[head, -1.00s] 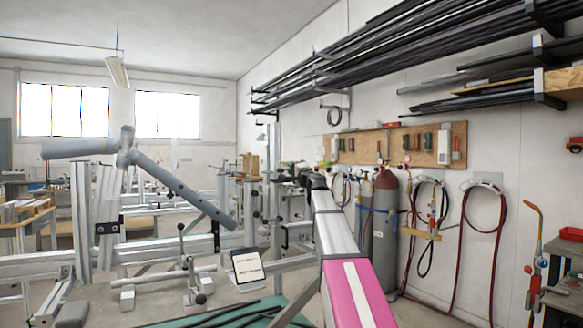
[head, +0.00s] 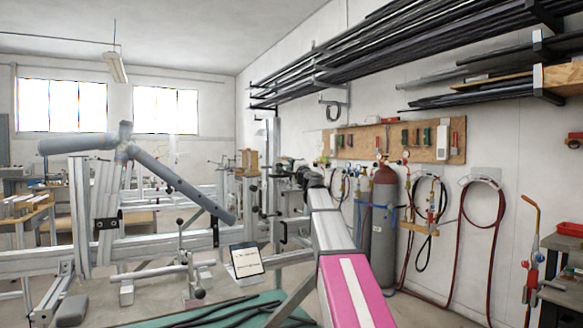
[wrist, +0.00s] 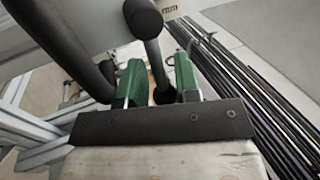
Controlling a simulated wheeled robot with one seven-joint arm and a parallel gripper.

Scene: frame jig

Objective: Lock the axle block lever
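In the head view an upright lever with a round dark knob (head: 180,222) stands by a horizontal axle bar (head: 150,272) on the jig. A second dark knob (head: 200,293) is low in front of it. I cannot tell from the picture which is the lock lever or its state. In the wrist view my gripper (wrist: 157,85) has two green-padded fingers standing apart. A dark rod with a rounded end (wrist: 163,94) shows between them, and I see no clear grip on it. In the head view my gripper's fingers cannot be made out.
A grey tube frame (head: 180,182) is held on the jig's aluminium rails (head: 50,268). A small tablet (head: 245,262) leans near the bench. A green mat (head: 215,312) with black rods lies in front. Gas cylinders (head: 383,225) stand by the right wall.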

